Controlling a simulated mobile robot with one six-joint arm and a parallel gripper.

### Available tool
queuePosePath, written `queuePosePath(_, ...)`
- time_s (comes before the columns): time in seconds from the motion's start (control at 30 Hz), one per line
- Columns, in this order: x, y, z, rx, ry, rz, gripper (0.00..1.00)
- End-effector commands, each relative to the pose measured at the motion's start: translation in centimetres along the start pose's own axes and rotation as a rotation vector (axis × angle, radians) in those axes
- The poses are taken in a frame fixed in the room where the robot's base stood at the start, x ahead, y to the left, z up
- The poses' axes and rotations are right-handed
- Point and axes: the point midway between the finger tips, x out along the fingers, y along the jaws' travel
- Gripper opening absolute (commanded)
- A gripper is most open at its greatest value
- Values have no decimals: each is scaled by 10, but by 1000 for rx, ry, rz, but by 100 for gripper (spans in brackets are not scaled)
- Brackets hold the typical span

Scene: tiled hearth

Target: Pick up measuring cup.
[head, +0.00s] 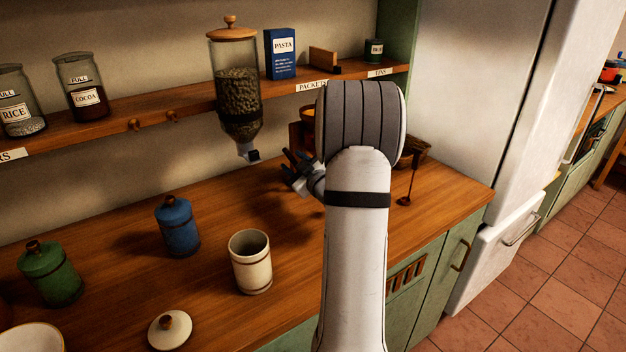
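I cannot pick out a measuring cup for certain. A small dark long-handled piece (404,201) stands on the counter right of my arm, beside a brown bowl-like thing partly hidden by the arm; I cannot tell whether it is the cup. My gripper (289,163) is over the back of the counter, right of the dispenser's spout. Its dark fingers look spread apart, with nothing seen between them. My arm hides part of the gripper and the counter behind it.
A grain dispenser (238,90) hangs at the shelf (180,106). An open cream canister (251,265), its lid (170,331), a blue canister (177,226) and a green canister (50,273) stand on the counter (110,245). A white fridge (470,90) bounds the right.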

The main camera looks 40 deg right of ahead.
Motion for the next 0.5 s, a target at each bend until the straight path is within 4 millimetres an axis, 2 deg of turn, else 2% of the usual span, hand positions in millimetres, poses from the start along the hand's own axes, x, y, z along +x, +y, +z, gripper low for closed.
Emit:
queuePosePath(0.1, 9, 1, 1, 1, -2, 3, 39)
queuePosePath(0.33, 10, 2, 2, 1, -3, 5, 39)
queuePosePath(0.5, 9, 2, 2, 1, -3, 5, 26)
